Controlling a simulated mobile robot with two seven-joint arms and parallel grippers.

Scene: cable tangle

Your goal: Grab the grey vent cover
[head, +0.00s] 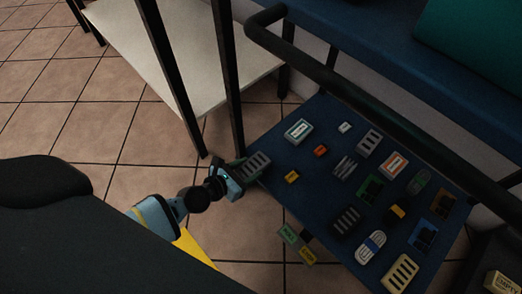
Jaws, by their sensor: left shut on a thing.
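A grey slotted vent cover (257,163) is at the left corner of a dark blue board (311,184). My left gripper (238,172) reaches in from the lower left and is shut on the cover's left end. I cannot tell whether the cover still touches the board. Another grey slotted piece (369,141) lies farther back on the board. My right gripper is not in view.
Several small parts lie on the board, including a black vent (346,221), a cream vent (401,273) and a yellow block (292,177). A dark rail (345,80) runs above its far side. Dark shelf legs (226,80) stand behind my gripper. Tiled floor (110,125) is clear at left.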

